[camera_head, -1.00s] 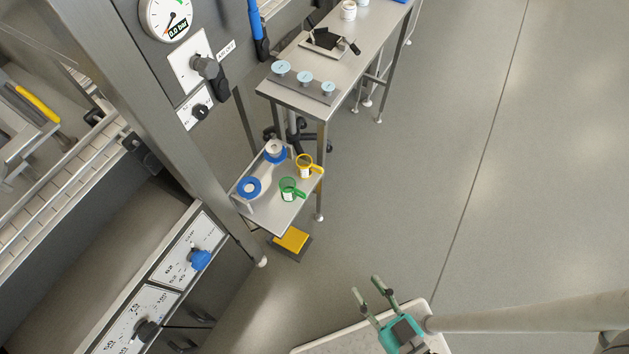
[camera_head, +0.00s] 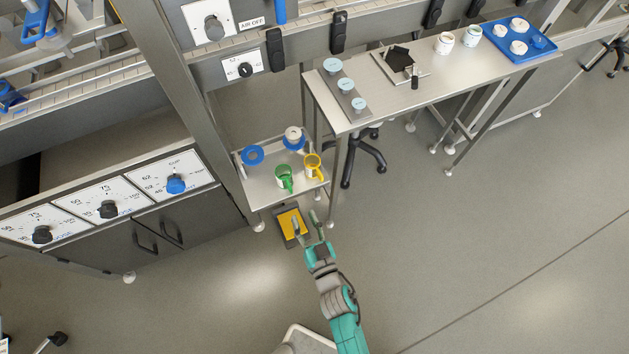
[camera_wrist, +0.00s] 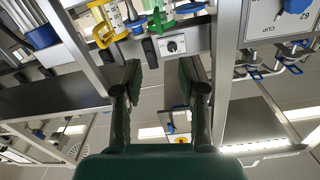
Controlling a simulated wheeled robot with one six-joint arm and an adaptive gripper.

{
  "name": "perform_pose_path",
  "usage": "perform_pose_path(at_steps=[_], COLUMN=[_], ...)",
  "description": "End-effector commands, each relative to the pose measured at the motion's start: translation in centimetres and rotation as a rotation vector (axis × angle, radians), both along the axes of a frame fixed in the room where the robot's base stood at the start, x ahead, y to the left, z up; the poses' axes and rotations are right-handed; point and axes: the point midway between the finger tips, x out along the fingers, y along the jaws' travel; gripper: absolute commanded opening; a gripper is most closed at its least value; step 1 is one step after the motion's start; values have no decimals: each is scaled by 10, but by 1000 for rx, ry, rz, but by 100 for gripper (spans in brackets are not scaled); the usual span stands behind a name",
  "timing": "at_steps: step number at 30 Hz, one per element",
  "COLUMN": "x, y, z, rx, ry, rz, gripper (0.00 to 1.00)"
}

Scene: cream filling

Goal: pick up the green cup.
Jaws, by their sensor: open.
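The green cup (camera_head: 284,178) stands on a small low metal shelf (camera_head: 262,196), with its handle toward the front. It also shows at the top of the wrist view (camera_wrist: 159,22). A yellow-handled cup (camera_head: 312,165) stands close to its right. My gripper (camera_head: 306,221) is open and empty, in front of the shelf and a little to the right of the green cup. In the wrist view both fingers (camera_wrist: 161,84) are spread apart, with nothing between them.
A yellow pedal (camera_head: 291,223) lies on the floor below. A metal table (camera_head: 440,85) stands at right; a table leg (camera_head: 335,180) rises beside the shelf.

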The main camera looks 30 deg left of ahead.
Motion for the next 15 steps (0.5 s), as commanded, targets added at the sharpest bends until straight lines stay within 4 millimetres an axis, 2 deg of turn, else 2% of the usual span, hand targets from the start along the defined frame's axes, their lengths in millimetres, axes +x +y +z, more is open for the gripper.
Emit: perform_pose_path(at_steps=[1,3,15], x=[2,3,35], y=[11,19,58], z=[1,0,0], rx=[5,8,11], ry=[-3,0,0], rz=[16,27,32], gripper=[40,40,40])
